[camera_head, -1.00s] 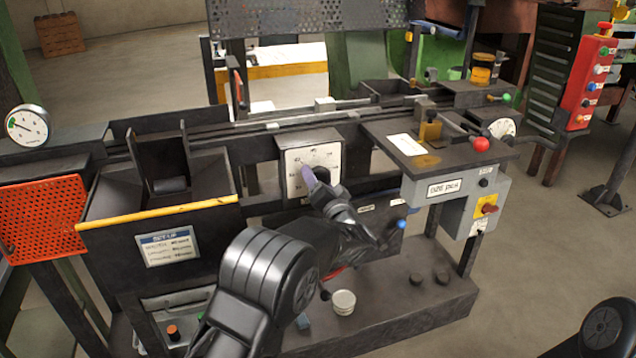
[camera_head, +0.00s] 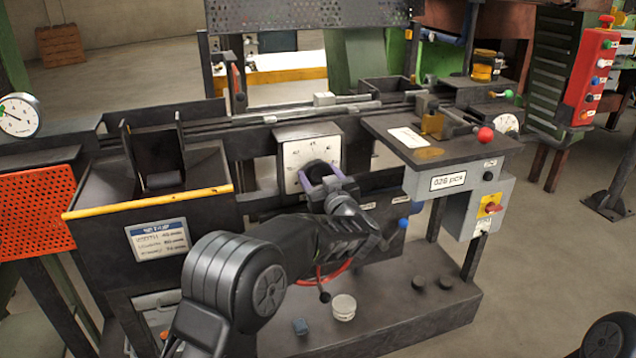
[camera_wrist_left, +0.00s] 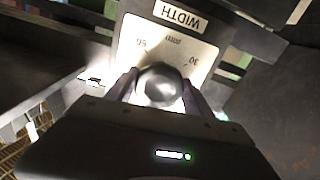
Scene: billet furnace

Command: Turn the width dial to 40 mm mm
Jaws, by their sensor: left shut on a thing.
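The width dial's white square face (camera_head: 294,153) is on the front of the machine, with its dark knob (camera_head: 318,172) at the lower middle. In the left wrist view the face (camera_wrist_left: 185,48) carries the label WIDTH (camera_wrist_left: 178,16), and the numbers 30 and what looks like 50 can be read. My left gripper (camera_head: 321,179) is shut on the round knob (camera_wrist_left: 160,85), one purple-grey finger on each side. The knob and fingers hide part of the scale, and I cannot read the pointer's setting. My right gripper is not in view.
A set-up card (camera_head: 158,242) is on the front of the dark bin (camera_head: 100,228) at left. A counter box (camera_head: 448,182), a red ball lever (camera_head: 485,135) and a blue knob (camera_head: 403,223) are to the right. A white round item (camera_head: 343,306) sits on the lower base.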

